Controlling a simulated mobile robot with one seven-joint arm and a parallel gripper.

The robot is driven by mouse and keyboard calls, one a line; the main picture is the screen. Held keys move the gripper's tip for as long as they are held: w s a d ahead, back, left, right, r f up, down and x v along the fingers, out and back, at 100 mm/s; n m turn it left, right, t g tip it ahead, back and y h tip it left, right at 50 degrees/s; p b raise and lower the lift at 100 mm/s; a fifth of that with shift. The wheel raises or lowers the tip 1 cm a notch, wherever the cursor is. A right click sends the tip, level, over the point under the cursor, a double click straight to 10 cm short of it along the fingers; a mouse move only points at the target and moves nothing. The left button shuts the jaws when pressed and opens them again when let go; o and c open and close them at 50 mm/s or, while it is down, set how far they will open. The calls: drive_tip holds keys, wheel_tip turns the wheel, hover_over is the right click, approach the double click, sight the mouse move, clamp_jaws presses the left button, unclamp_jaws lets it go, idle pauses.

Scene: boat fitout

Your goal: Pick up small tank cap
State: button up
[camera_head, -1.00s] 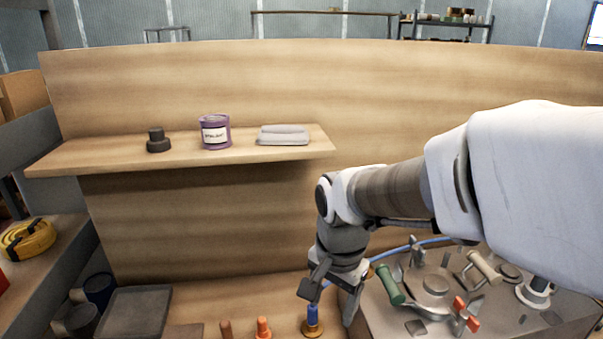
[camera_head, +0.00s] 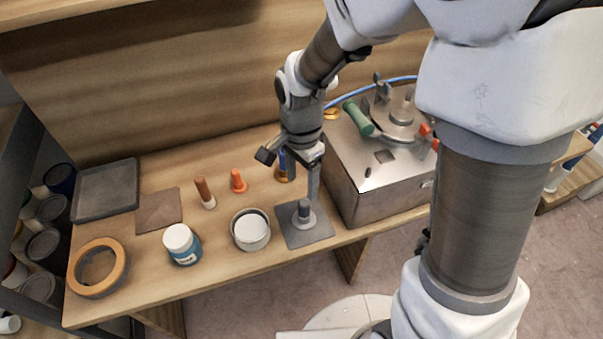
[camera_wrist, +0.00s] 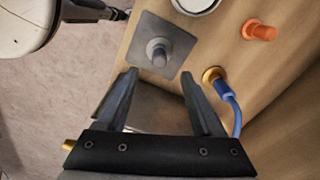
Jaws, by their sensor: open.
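A small grey stepped cap with a knob (camera_head: 304,210) stands upright on a dark square pad (camera_head: 322,236) near the bench's front edge; I take it to be the small tank cap. My gripper (camera_head: 290,172) points down just behind it, open and empty. In the wrist view the cap (camera_wrist: 158,53) lies just beyond and between the open fingertips (camera_wrist: 159,74), with its pad (camera_wrist: 178,34) around it. No contact between fingers and cap shows. The cap is fully visible in the wrist view.
A metal box (camera_head: 362,185) with handles and fittings stands right of the pad. A brass fitting with a blue hose (camera_wrist: 222,84) is beside my fingers. An orange plug (camera_head: 238,182), white tub (camera_head: 250,231), blue jar (camera_head: 182,245) and tape ring (camera_head: 97,268) stand to the left.

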sight(304, 202)
wheel_tip(304, 202, down, 5)
drive_tip(key=shift+b, duration=0.45)
drive_tip(key=shift+w+d+f+b, duration=0.15)
drive_tip(key=shift+f+b, duration=0.25)
drive_tip(key=shift+f, duration=0.9)
drive_tip(key=shift+s+d+f+b, duration=0.1)
drive_tip(key=shift+f+b, duration=0.25)
drive_tip(key=shift+f, duration=0.95)
drive_tip(key=shift+w, duration=0.1)
clamp_jaws()
